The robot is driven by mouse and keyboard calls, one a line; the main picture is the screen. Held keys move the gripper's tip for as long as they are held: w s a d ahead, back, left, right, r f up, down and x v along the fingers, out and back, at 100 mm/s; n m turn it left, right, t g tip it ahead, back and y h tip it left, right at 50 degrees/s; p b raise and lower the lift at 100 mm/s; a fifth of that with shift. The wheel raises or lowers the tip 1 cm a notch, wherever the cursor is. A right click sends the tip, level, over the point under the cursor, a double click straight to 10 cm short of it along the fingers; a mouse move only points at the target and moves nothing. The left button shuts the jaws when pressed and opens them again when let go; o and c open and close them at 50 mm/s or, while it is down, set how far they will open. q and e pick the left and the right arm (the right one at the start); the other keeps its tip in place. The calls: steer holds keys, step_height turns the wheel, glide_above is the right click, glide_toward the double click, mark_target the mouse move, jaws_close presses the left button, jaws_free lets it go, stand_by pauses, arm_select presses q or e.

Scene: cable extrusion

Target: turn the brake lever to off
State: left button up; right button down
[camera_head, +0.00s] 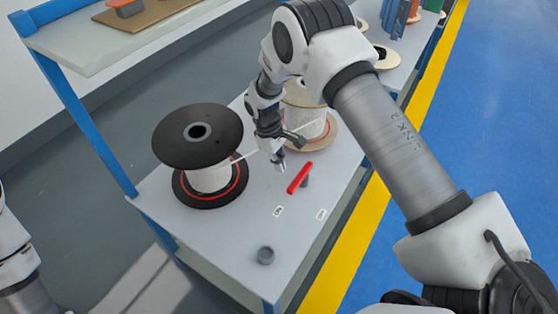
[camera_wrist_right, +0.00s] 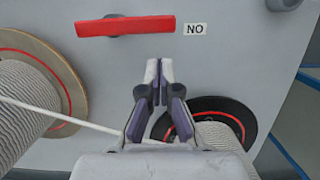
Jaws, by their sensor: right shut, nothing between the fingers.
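The red brake lever (camera_head: 300,178) sits on a grey post on the light grey table. Its near end points towards a small white label (camera_head: 278,211). In the right wrist view the lever (camera_wrist_right: 125,27) lies across the top, with its right end beside a label (camera_wrist_right: 195,29) that shows as "NO", which is "ON" turned upside down. A second label (camera_head: 321,214) lies to the right. My right gripper (camera_head: 281,166) is shut and empty beside the lever's far end; in the wrist view its fingertips (camera_wrist_right: 159,66) are apart from the lever. My left gripper is out of view.
A black spool (camera_head: 190,148) stands left of my right gripper and a tan spool (camera_head: 318,140) behind it. A white cable (camera_head: 245,154) runs between them. A grey knob (camera_head: 265,256) is near the front. The table between knob and labels is clear.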

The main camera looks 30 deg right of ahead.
mark_target(300, 182)
steer(key=x, duration=0.6)
steer(key=shift+s+f, duration=0.1)
steer(key=shift+f, duration=0.15)
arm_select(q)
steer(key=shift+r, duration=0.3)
